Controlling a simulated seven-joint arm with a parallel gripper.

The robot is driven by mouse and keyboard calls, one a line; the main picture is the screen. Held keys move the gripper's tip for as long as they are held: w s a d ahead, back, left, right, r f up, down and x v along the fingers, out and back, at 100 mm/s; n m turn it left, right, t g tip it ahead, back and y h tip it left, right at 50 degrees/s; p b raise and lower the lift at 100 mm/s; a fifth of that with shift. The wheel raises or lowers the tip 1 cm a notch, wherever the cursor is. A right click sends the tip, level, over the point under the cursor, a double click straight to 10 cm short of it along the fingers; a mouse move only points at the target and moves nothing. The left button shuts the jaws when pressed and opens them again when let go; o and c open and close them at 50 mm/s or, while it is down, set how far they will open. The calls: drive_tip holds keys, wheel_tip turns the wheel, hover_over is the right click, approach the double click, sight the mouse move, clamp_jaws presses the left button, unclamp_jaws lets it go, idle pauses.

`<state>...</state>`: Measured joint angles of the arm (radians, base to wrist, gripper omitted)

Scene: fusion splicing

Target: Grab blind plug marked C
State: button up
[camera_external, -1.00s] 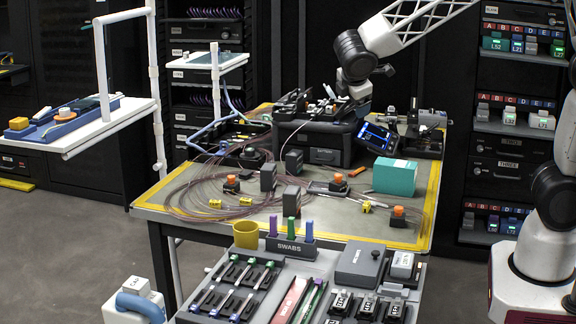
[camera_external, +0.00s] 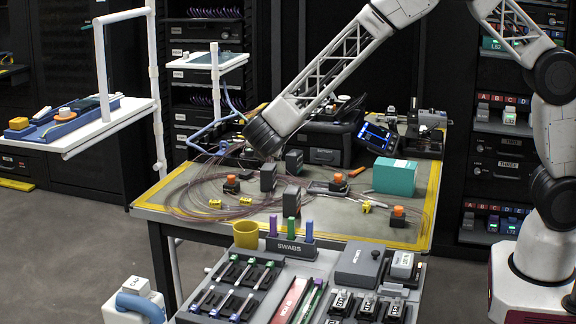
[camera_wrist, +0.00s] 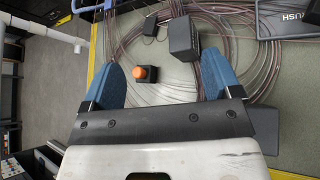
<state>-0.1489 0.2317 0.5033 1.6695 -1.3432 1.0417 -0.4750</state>
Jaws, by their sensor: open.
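No letter C can be read on any plug in these frames, so I cannot tell which piece is the blind plug marked C. My gripper (camera_wrist: 161,72) is open, its two blue fingers spread wide over the table. A small black piece with an orange cap (camera_wrist: 141,72) shows between the fingers in the wrist view, below them and apart from them. Similar orange-capped pieces stand on the table in the external view, one at the left (camera_external: 231,184), one at centre right (camera_external: 338,182) and one near the front right (camera_external: 398,214). In the external view my gripper's fingers are hard to make out.
Dark upright blocks (camera_external: 268,178) stand near the orange-capped pieces; one is by my right finger (camera_wrist: 184,38). Loose fiber coils (camera_wrist: 160,92) lie under my gripper. A teal box (camera_external: 394,177) sits at the right. A swab tray (camera_external: 290,247) stands in front.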

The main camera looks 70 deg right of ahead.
sight(233, 179)
drive_tip(key=w+a+f+n, duration=0.1)
drive_tip(key=w+f, duration=0.1)
drive_tip(key=f, duration=0.1)
drive_tip(key=w+a+f+n+t, duration=0.1)
drive_tip(key=w+f+n, duration=0.1)
drive_tip(key=w+f, duration=0.1)
drive_tip(key=w+a+f+n+t, duration=0.1)
drive_tip(key=w+f, duration=0.2)
drive_tip(key=shift+a+f+h, duration=0.15)
drive_tip(key=shift+f+h, duration=0.15)
drive_tip(key=shift+f, duration=0.05)
drive_tip(key=shift+x, duration=1.3)
drive_tip(key=shift+x, duration=2.55)
drive_tip(key=shift+w, duration=0.1)
drive_tip(key=shift+c, duration=0.5)
drive_tip(key=c, duration=0.9)
